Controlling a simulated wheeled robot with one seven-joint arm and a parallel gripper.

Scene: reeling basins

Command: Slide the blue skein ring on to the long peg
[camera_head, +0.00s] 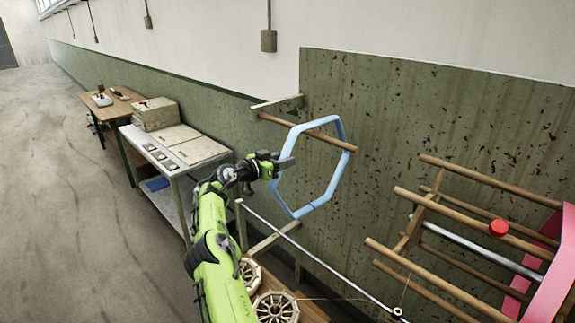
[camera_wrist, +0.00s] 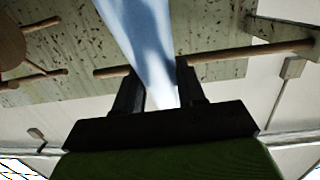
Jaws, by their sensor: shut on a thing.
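The blue skein ring (camera_head: 333,188) is a large pale-blue six-sided loop, standing roughly upright. My gripper (camera_head: 284,168) is shut on its left side. In the wrist view the blue band (camera_wrist: 146,40) runs between the two dark fingers (camera_wrist: 160,88). The long wooden peg (camera_head: 325,138) sticks out from a bracket by the green wall. In the head view it crosses the upper part of the ring, its free end near the ring's right side. In the wrist view the peg (camera_wrist: 220,70) passes behind the band and fingers. I cannot tell whether it runs through the ring.
A wooden reel frame (camera_head: 430,215) with several bars and a red knob (camera_head: 498,228) is at right. A thin metal rod (camera_head: 320,262) slants below the ring. Spoked wheels (camera_head: 275,306) lie below. A table (camera_head: 172,160) stands at left; floor beyond is clear.

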